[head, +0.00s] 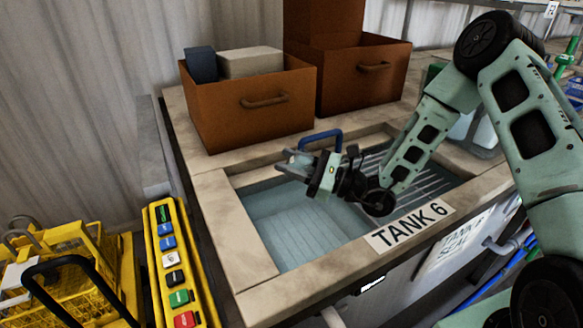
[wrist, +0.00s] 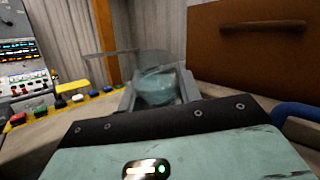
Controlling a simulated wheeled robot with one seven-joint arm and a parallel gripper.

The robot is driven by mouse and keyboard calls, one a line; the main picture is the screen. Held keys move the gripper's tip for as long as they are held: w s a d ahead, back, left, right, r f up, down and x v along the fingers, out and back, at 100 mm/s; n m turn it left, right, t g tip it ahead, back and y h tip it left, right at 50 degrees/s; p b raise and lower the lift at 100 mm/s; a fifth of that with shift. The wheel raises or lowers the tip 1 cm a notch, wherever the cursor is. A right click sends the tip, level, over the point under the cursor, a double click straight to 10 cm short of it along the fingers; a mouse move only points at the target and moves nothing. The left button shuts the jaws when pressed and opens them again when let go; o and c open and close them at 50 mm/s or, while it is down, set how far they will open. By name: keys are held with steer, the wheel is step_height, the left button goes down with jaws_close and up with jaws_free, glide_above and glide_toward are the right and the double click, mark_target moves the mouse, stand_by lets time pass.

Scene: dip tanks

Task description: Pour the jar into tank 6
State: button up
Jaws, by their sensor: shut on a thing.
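Tank 6 (head: 262,222) is a stone-rimmed basin with clear bluish liquid and a ribbed inside. Its front rim carries a white "TANK 6" label (head: 408,228). My gripper (head: 298,166) is over the left part of the tank opening, pointing left, and is shut on a jar. In the wrist view the clear glass jar (wrist: 155,88) sits between the fingers (wrist: 156,98), with a pale teal tint low in it. A thin clear rim or plate shape stretches to its upper left. In the head view the jar is hard to make out. I cannot tell its exact tilt.
Two brown bins (head: 225,112) (head: 372,85) stand behind the tank, the left one holding boxes. A blue handle (head: 322,136) rises at the back rim, close to my gripper. A yellow button strip (head: 165,275) and yellow baskets (head: 70,265) are at the left.

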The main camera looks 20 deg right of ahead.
steer(key=shift+n+t+y+b, duration=0.6)
steer(key=shift+y+b, duration=0.7)
steer(key=shift+b, duration=1.5)
steer(key=shift+s+n+g+y+b, duration=0.15)
steer(key=shift+n+y+b, duration=0.75)
steer(key=shift+b, duration=1.2)
steer(key=shift+n+g+y+b, duration=0.15)
steer(key=shift+n+y+b, duration=0.25)
steer(key=shift+y+b, duration=1.35)
